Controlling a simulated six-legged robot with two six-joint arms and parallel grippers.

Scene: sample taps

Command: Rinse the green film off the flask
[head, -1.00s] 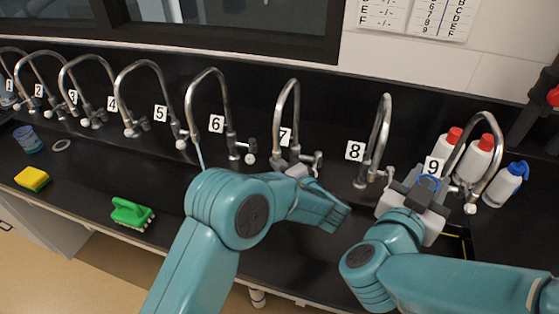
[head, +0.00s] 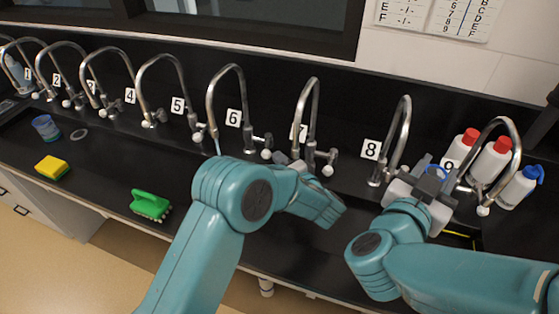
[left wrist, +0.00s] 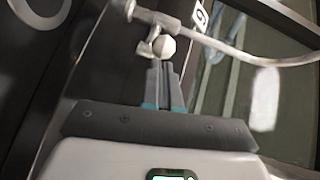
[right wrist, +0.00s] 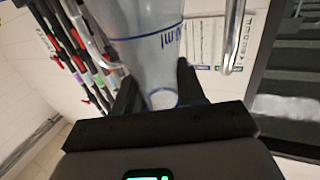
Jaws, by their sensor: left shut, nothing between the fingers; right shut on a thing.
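My right gripper (right wrist: 157,82) is shut on a clear flask (right wrist: 147,30) with blue markings, shown in the right wrist view. I see no green on the part that shows there. In the head view my right gripper (head: 430,180) is near labels 8 and 9, with only a blue bit of the flask showing. My left gripper (left wrist: 166,70) is shut and empty, its tips close to the white knob (left wrist: 164,46) of a tap; touching or apart I cannot tell.
A row of numbered curved taps runs along the black bench. Squeeze bottles (head: 490,160) stand at right beside tap 9. A green brush (head: 151,205), a yellow sponge (head: 52,167) and a blue tub (head: 45,127) lie at left. Tap 8 (head: 403,130) rises close to my right gripper.

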